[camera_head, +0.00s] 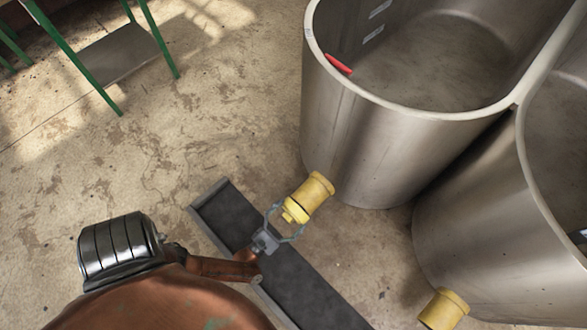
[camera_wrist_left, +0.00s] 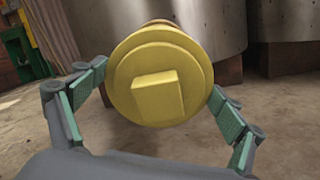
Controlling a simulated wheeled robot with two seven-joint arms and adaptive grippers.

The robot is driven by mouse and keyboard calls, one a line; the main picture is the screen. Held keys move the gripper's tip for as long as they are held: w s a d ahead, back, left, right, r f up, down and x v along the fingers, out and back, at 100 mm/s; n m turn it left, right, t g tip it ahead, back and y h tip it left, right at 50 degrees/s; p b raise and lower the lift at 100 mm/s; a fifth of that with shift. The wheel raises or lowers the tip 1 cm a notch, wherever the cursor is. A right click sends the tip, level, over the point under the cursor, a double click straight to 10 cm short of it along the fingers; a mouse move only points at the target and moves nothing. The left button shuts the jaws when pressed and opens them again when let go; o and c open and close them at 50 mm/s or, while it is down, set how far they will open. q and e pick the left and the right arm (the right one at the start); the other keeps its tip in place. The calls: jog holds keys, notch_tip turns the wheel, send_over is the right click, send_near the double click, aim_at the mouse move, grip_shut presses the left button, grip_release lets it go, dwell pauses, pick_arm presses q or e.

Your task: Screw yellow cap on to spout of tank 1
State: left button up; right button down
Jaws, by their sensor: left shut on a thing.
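The yellow cap (camera_head: 296,212) has a round flange and a square knob that faces my left gripper. It fills the middle of the left wrist view (camera_wrist_left: 155,80). My left gripper (camera_head: 286,222) is shut on the cap, with one finger at each side of its rim. The yellow spout (camera_head: 317,188) sticks out low from the nearer steel tank (camera_head: 365,150). The cap is at the spout's mouth, roughly in line with it. I cannot tell whether it is seated or how far it is threaded. My right gripper is not in view.
A second steel tank (camera_head: 470,230) stands at the right with its own yellow spout (camera_head: 443,308). A dark channel (camera_head: 300,285) in the floor runs below my gripper. A red piece (camera_head: 338,64) sits at the near tank's rim. Green legs (camera_head: 160,40) stand at top left.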

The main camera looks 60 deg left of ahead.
pick_arm(q)
jog(key=shift+x, duration=1.65)
dwell(0.7)
dwell(0.3)
jog(key=m, duration=0.4)
jog(key=shift+m, duration=0.3)
jog(key=m, duration=0.4)
jog(key=shift+s+f+m, duration=0.1)
jog(key=shift+m, duration=0.2)
jog(key=m, duration=0.4)
jog(key=shift+m, duration=0.3)
jog(key=m, duration=0.4)
jog(key=shift+a, duration=0.15)
jog(key=o, duration=1.1)
jog(key=shift+s+r, duration=0.15)
jog(key=shift+r, duration=0.05)
jog(key=shift+c, duration=0.2)
jog(key=shift+f, duration=0.1)
